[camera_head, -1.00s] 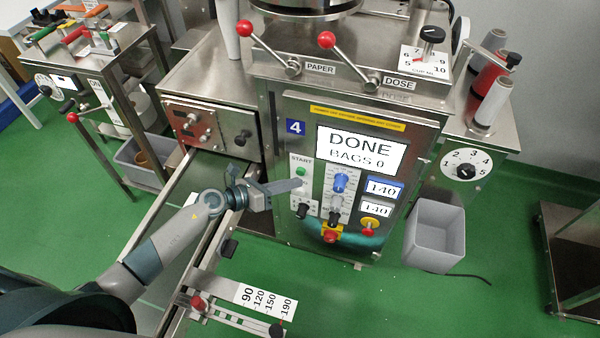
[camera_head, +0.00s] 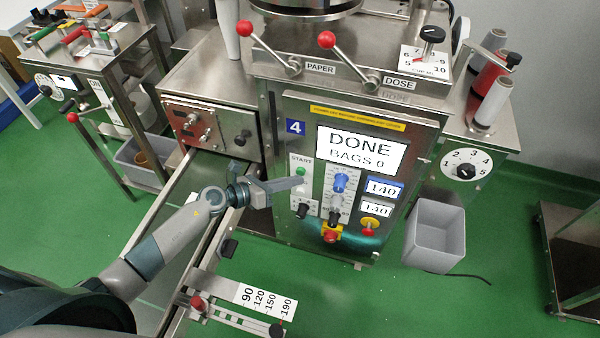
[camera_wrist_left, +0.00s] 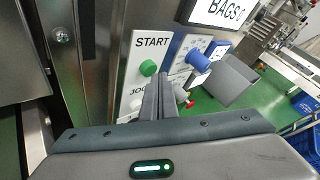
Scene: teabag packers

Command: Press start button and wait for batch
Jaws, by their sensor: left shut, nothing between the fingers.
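The green start button (camera_head: 300,171) sits under the START label on the front panel of the packing machine numbered 4. It also shows in the left wrist view (camera_wrist_left: 148,68), just above and left of my fingertips. My left gripper (camera_head: 300,181) is shut and empty, with its tips at the panel just below the button. I cannot tell whether the tips touch the panel. My right gripper is not in view.
Red-balled PAPER and DOSE levers stand above. A grey bin (camera_head: 437,232) hangs at the right. A metal chute lies below my left arm.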

